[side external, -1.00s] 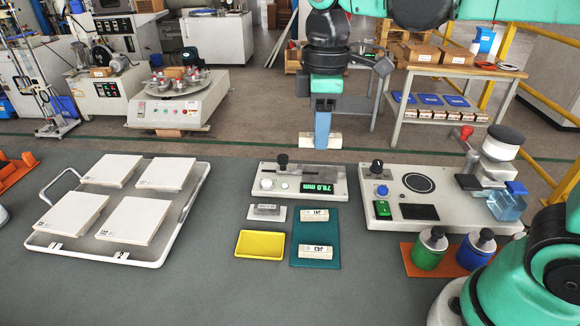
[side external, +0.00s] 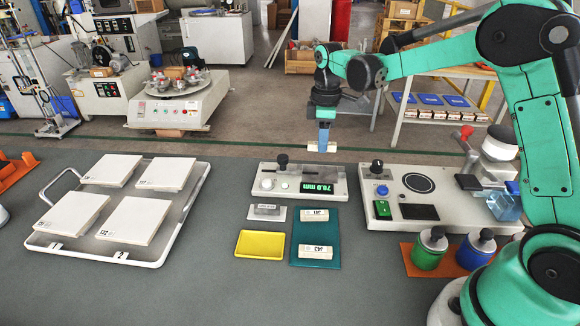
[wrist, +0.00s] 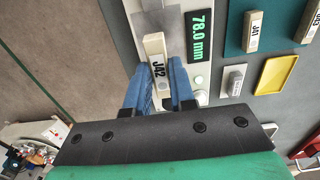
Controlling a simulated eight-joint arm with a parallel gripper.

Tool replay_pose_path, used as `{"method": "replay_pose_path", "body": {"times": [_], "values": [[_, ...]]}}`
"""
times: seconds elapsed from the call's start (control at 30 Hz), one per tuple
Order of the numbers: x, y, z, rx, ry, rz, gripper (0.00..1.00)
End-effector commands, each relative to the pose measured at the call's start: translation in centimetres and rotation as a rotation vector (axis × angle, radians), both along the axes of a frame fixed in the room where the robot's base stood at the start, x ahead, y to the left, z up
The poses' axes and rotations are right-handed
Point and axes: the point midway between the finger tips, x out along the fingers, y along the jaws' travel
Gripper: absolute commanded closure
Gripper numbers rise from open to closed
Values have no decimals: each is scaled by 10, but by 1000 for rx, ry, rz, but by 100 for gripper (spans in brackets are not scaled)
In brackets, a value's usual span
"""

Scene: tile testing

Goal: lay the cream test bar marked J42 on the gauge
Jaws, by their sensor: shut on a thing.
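The cream test bar marked J42 (wrist: 157,66) is held between the blue fingers of my gripper (wrist: 160,92), its label readable in the wrist view. In the side view my gripper (side external: 323,138) points down with the bar (side external: 321,147) beneath it, in the air near the back edge of the gauge (side external: 325,198). The bar appears clear of the gauge. The gauge has a black knob and a green display (wrist: 199,38) reading 78.0 mm. Its part behind the bar and fingers is hidden in the wrist view.
Two similar cream bars, J41 (side external: 313,216) and J43 (side external: 315,252), lie on a teal mat (side external: 316,234). A yellow tray (side external: 260,244) and a small grey block (side external: 265,213) are beside it. A second instrument (side external: 448,213) stands right of the gauge; a rack of tiles (side external: 155,252) is left.

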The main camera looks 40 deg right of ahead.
Motion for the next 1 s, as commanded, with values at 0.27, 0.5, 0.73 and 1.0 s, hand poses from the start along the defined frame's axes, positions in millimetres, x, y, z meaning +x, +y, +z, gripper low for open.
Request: {"method": "replay_pose_path", "body": {"times": [0.27, 0.5, 0.73, 1.0], "values": [[0, 0, -29, 0, 0, 0, 100], [0, 1, -52, 0, 0, 0, 100], [0, 1, -59, 0, 0, 0, 100], [0, 1, -59, 0, 0, 0, 100]]}}
